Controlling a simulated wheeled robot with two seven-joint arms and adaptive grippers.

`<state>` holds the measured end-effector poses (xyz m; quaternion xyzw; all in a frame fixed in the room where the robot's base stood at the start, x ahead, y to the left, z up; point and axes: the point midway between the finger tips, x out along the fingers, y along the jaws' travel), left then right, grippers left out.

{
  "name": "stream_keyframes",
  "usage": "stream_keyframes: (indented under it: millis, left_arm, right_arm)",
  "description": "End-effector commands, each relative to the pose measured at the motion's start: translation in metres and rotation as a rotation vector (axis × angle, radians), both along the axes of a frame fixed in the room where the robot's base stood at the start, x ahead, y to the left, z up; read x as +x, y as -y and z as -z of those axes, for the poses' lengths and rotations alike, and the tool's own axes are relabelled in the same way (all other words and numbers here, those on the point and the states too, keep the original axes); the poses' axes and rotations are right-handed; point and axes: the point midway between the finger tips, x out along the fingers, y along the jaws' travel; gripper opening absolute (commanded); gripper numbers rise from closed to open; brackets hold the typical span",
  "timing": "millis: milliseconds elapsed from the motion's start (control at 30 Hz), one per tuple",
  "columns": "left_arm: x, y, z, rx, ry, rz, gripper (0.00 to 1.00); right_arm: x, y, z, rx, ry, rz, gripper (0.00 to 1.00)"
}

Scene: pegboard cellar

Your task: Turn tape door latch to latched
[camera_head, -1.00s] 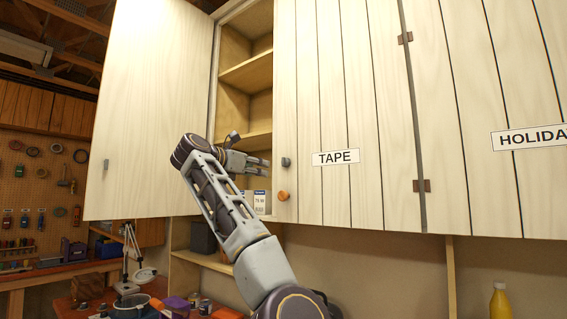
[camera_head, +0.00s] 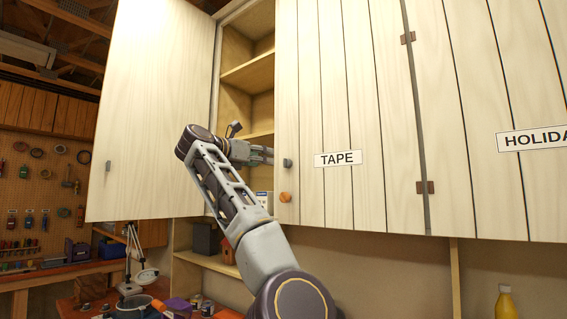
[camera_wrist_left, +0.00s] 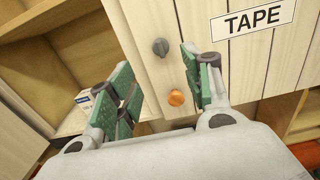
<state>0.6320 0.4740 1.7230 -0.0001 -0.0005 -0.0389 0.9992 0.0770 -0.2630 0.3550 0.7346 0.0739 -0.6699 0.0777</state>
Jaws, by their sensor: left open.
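The TAPE door (camera_head: 340,195) is a pale plank door with a white TAPE label (camera_head: 338,158). Near its left edge are a dark grey knob-like piece (camera_head: 287,163) and, below it, an orange-brown round knob (camera_head: 285,197); I cannot tell for sure which is the latch. My left gripper (camera_head: 266,155) is just left of the grey piece, fingers towards it. In the left wrist view the open green-padded fingers (camera_wrist_left: 160,88) frame the orange knob (camera_wrist_left: 176,98), with the grey piece (camera_wrist_left: 160,46) above. No contact shows. My right gripper is out of view.
Left of the TAPE door is an open shelf bay (camera_head: 248,75), with a small box (camera_wrist_left: 86,98) low in it. A pale door (camera_head: 150,110) stands at the far left. A HOLIDAY door (camera_head: 500,100) is on the right. A lamp (camera_head: 138,265) stands below.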

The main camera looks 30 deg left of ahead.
Motion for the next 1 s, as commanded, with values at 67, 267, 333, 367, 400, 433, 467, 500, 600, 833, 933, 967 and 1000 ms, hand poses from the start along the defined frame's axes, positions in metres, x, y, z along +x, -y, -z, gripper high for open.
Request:
stream_keyframes:
  millis: [67,267,333,367,400,433,467,500,600,833,933,967,1000]
  left_arm:
    - [0.009,0.001,-0.001,0.0,-0.003,0.002,0.5]
    - [0.034,0.003,-0.001,0.001,-0.004,0.001,0.5]
    - [0.043,0.004,-0.001,0.001,-0.003,0.002,0.5]
    - [0.047,0.004,-0.001,0.0,-0.003,0.002,0.5]
    - [0.052,0.004,-0.001,0.0,-0.003,0.002,0.5]
    - [0.056,0.005,-0.002,0.0,-0.002,0.002,0.5]
    - [0.06,0.005,-0.001,0.0,-0.003,0.002,0.5]
    - [0.065,0.005,-0.001,0.0,-0.003,0.002,0.5]
    - [0.078,0.006,-0.001,0.0,-0.003,0.001,0.5]
    - [0.106,0.009,-0.001,0.001,-0.003,0.001,0.5]
    - [0.114,0.009,-0.001,0.0,-0.003,0.001,0.5]
    - [0.116,0.009,-0.001,0.0,-0.002,0.001,0.5]
    - [0.119,0.01,-0.001,0.0,-0.002,0.001,0.5]
  right_arm:
    - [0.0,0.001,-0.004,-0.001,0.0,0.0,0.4]
    - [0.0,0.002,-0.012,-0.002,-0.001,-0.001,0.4]
    - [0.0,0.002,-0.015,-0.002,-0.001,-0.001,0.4]
    - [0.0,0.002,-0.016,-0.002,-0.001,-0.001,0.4]
    - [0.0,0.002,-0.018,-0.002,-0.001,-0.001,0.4]
    - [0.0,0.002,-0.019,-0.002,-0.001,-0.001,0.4]
    - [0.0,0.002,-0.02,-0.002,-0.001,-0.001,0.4]
    - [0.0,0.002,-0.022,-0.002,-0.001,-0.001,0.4]
    - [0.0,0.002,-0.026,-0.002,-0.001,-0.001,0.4]
    - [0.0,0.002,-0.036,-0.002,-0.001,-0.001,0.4]
    - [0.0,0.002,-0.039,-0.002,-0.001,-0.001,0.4]
    - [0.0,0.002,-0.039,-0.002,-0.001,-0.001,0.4]
    - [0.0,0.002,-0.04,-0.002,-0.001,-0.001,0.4]
